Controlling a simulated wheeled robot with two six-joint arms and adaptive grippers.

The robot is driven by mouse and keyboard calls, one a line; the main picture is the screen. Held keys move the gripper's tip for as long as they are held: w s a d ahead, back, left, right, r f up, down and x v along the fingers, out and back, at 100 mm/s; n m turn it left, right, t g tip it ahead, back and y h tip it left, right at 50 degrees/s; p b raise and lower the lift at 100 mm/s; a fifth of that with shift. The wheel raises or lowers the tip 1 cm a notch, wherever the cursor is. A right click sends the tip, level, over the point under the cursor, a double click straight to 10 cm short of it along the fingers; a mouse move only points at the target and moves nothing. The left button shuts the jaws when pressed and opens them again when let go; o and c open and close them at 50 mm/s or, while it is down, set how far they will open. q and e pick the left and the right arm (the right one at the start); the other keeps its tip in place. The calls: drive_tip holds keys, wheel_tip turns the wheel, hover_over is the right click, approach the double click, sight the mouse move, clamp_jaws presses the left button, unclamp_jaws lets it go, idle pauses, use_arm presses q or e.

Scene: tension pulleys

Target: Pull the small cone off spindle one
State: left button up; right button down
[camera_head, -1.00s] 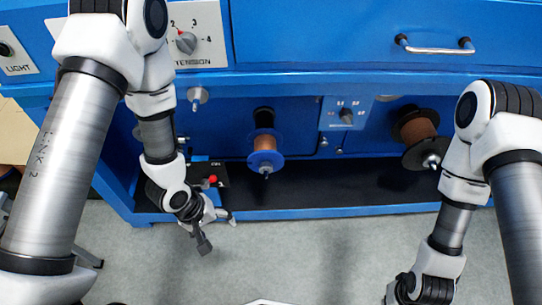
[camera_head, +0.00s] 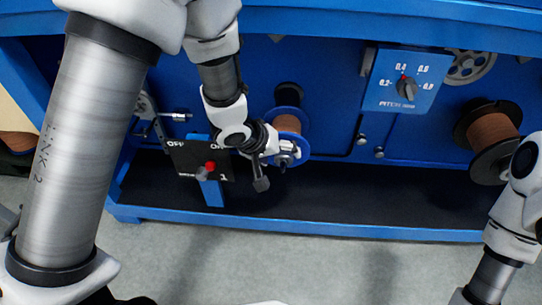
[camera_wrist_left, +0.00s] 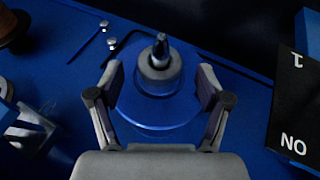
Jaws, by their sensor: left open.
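The small cone (camera_wrist_left: 160,68) is a grey collar around a metal spindle tip (camera_wrist_left: 161,44) at the centre of the left wrist view. It sits in front of the blue spool flange (camera_wrist_left: 160,112). In the head view the copper-wound blue spool (camera_head: 288,123) is partly hidden by my left gripper (camera_head: 277,168), and I cannot make out the cone clearly there. My left gripper (camera_wrist_left: 159,82) is open, one finger on each side of the cone, with visible gaps to it. My right gripper is out of view; only part of that arm shows at the lower right.
A black switch panel (camera_head: 182,158) with a red knob stands just left of my left gripper. The trough (camera_head: 340,200) below is empty.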

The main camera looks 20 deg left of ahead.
sight(282, 170)
use_arm(q)
drive_tip(key=shift+w+d+f, duration=0.2)
drive_tip(key=shift+w+f, duration=0.1)
drive_tip(key=shift+f, duration=0.25)
drive_tip(key=c, duration=1.3)
drive_tip(key=shift+s, duration=0.1)
drive_tip(key=shift+s+d+p, duration=0.2)
drive_tip(key=shift+s+d, duration=0.05)
drive_tip(key=shift+s, duration=0.6)
drive_tip(key=shift+s+d+p, duration=0.2)
drive_tip(key=shift+s, duration=0.6)
drive_tip(key=shift+r, duration=0.1)
drive_tip(key=shift+p, duration=0.55)
